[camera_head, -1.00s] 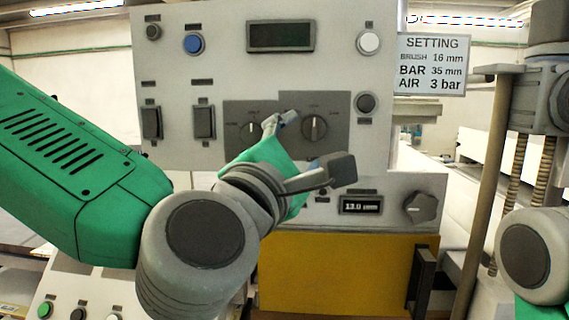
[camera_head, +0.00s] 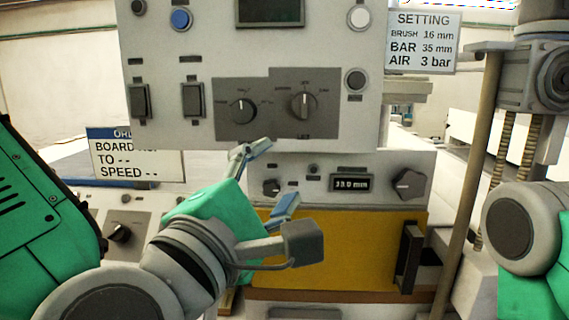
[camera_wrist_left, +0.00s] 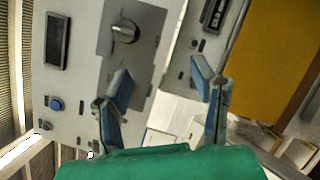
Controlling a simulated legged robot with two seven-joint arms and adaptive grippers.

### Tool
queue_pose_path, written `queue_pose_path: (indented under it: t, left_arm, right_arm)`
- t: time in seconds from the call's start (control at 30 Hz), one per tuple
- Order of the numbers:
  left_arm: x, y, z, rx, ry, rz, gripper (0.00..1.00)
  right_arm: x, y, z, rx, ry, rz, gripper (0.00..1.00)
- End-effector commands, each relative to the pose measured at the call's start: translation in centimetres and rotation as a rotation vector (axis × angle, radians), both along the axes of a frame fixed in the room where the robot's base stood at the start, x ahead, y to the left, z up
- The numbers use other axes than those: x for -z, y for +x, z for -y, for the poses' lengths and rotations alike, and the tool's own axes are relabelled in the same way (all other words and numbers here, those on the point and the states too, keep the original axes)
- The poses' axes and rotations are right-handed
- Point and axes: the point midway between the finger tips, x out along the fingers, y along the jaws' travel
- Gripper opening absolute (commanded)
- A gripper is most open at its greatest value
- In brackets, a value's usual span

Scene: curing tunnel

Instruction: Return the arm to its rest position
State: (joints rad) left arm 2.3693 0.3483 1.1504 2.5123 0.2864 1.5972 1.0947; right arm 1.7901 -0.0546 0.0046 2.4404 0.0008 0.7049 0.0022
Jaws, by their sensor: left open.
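My left arm comes in from the left in the head view, with its green and grey left gripper (camera_head: 268,178) in front of the lower part of the control panel (camera_head: 180,58). The gripper's two blue-grey fingers are apart and hold nothing. In the left wrist view the open fingers (camera_wrist_left: 163,92) show with the panel behind them. The gripper is below the two rotary selectors, the left selector (camera_head: 242,111) and the right selector (camera_head: 304,103), and apart from them. My right gripper is out of view; only part of my right arm shows at the right edge.
A lower unit carries a display (camera_head: 352,184) reading about 13.0 mm and a grey knob (camera_head: 408,184). Below is a yellow door (camera_head: 350,250) with a dark handle (camera_head: 409,257). A setting sign (camera_head: 423,42) hangs right. An order sign (camera_head: 136,160) stands left. A brown post (camera_head: 470,180) rises right.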

Motion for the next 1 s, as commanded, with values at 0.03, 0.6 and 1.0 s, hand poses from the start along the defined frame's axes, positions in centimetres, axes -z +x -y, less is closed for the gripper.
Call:
queue_pose_path:
  t: [0.03,0.6,1.0]
  left_arm:
    - [3.0,0.6,0.2,0.007,0.079,-0.036,0.52]
    - [43.6,-6.6,-8.8,0.524,1.281,-0.449,0.52]
    - [55.9,-19.3,-23.0,1.138,1.775,-0.604,0.52]
  right_arm:
    - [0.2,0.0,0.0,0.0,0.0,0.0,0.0]
    - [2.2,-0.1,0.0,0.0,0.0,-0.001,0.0]
    - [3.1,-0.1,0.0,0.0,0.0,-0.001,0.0]
